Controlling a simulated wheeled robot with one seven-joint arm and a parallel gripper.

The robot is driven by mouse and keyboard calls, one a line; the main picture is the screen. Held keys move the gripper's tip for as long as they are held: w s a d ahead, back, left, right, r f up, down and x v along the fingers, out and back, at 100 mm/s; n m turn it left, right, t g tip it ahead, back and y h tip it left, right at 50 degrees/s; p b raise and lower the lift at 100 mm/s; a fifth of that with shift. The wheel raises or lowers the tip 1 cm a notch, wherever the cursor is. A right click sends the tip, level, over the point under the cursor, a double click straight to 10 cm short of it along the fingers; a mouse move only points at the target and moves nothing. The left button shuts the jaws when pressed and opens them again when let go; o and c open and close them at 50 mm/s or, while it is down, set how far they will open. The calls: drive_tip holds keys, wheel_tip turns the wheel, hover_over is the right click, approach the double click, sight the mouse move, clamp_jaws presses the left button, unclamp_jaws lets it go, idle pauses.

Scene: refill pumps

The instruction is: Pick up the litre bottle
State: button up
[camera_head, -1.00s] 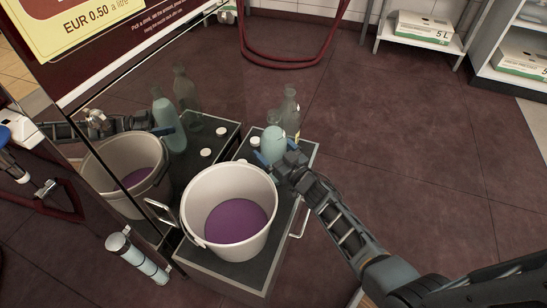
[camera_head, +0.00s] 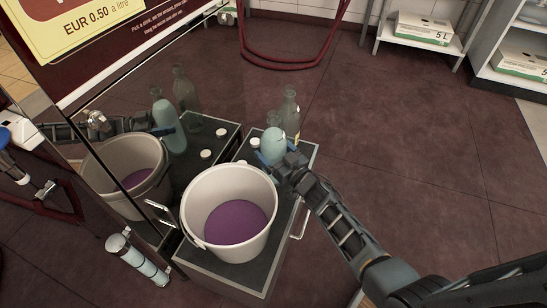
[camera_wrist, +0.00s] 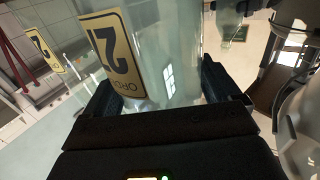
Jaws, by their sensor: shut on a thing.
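My gripper (camera_head: 276,157) is shut on a pale blue-green bottle (camera_head: 272,143), which stands upright at the far end of the low trolley. In the wrist view the same bottle (camera_wrist: 172,60) fills the space between the two dark fingers, and a yellow label with large dark marks shows upside down; I cannot read its size surely. A taller grey-green glass bottle (camera_head: 291,112) stands just behind it. I cannot tell whether the held bottle touches the trolley top, as my gripper hides its lower part.
A white bucket (camera_head: 192,203) of purple liquid stands on the trolley's near part (camera_head: 222,278). A white cap (camera_head: 255,142) lies beside the bottles. The shiny machine front at left mirrors the bucket, bottles and arm. The floor at right is clear.

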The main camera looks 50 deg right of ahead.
drive_tip(key=shift+c, duration=0.7)
drive_tip(key=shift+w+r, duration=0.1)
drive_tip(key=shift+r, duration=0.1)
drive_tip(key=shift+r, duration=0.1)
